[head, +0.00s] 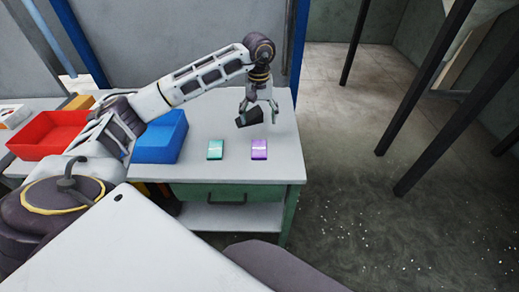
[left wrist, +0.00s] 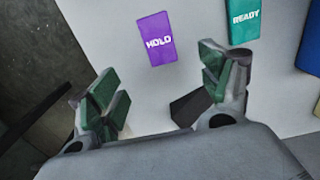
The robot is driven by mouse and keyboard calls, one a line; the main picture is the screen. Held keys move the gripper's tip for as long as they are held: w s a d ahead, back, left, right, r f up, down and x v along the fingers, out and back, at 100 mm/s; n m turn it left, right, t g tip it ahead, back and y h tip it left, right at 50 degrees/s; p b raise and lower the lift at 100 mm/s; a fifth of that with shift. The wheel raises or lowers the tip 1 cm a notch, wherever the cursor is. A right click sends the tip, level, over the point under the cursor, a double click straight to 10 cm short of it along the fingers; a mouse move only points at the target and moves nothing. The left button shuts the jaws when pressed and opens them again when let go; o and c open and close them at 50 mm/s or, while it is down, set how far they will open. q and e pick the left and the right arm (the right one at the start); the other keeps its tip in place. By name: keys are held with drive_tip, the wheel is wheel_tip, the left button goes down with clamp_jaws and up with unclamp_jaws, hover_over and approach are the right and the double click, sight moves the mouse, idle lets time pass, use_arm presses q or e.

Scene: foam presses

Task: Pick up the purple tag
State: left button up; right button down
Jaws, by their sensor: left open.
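My left gripper (head: 259,119) points down over the table, behind the purple tag in the head view. Its green-padded fingers (left wrist: 162,88) are spread wide in the left wrist view, with the tag beyond them and apart from them. My right gripper is in neither view.
A green tag (head: 215,149) reading "READY" lies left of the purple one. A dark block (head: 249,116) shows by my left fingers; whether it touches them is unclear. Blue (head: 160,137) and red (head: 48,134) bins stand left. The table (head: 290,160) ends at right.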

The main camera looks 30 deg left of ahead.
use_arm(q)
hover_over(259, 146)
wheel_tip(259, 146, down, 7)
drive_tip(key=shift+s+d+f+p, duration=0.1)
drive_tip(key=shift+p, duration=0.35)
drive_tip(key=shift+f, duration=0.9)
drive_tip(key=shift+f+p, duration=0.35)
drive_tip(key=shift+f, duration=0.2)
drive_tip(key=shift+f+p, duration=0.4)
drive_tip(key=shift+f, duration=1.45)
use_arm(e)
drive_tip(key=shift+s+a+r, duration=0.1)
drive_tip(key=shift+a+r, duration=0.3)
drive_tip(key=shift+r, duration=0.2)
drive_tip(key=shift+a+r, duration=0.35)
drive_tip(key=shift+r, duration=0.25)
use_arm(q)
drive_tip(key=shift+c, duration=0.4)
